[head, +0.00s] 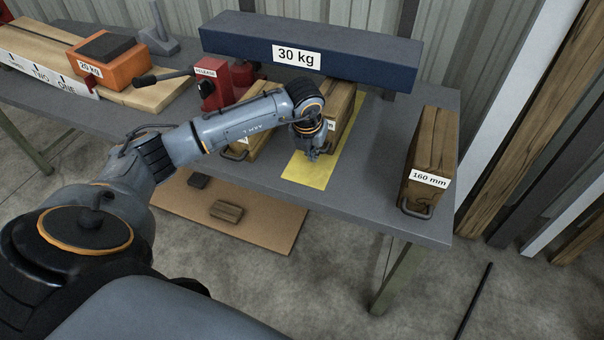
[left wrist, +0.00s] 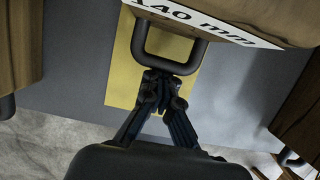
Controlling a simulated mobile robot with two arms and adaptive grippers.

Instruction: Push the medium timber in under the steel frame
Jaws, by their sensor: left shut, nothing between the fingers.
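The medium timber (head: 343,101) is a wooden block on a yellow patch (head: 309,170) of the bench, its rear part at the blue steel frame (head: 340,55) marked 30 kg. In the left wrist view its label (left wrist: 215,20) reads 140 mm, and a dark U-shaped handle (left wrist: 172,62) sticks out from its front face. My left gripper (head: 314,154) is in front of this timber. In the left wrist view the left gripper (left wrist: 165,82) is shut and empty, its tips at the handle's bar; whether they touch cannot be told. My right gripper is not in view.
A shorter timber (head: 248,144) stands left of the medium one, partly behind my arm. A 160 mm timber (head: 430,150) stands at the right. A red jack (head: 214,88) with a RELEASE label and an orange 20 kg weight (head: 108,68) are further left. Bare bench separates the right-hand timbers.

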